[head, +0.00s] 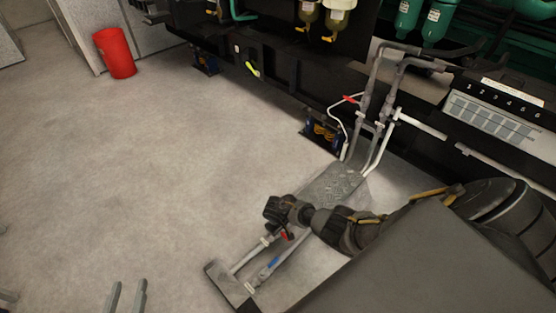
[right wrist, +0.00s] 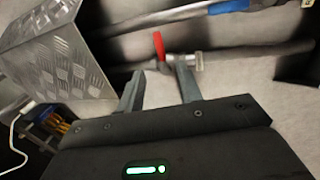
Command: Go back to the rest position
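My left gripper (head: 128,284) shows at the bottom left of the head view as two grey fingers, apart and empty over bare floor. My right arm reaches in from the right over the floor pipes. In the right wrist view, my right gripper (right wrist: 158,76) has its two fingers apart. A red valve handle (right wrist: 159,45) on a pipe shows just beyond and between the fingertips; I cannot tell whether they touch. The red handle (head: 285,235) also shows just below my right wrist in the head view, where the right fingers are hidden.
A blue-handled pipe (head: 273,263) runs beside the red-handled one. A checker-plate cover (head: 338,184) adjoins them. Upright pipes with a red lever (head: 352,98) stand behind, by the dark genset frame (head: 265,70). A red bin (head: 115,53) stands far left. The left floor is mostly clear.

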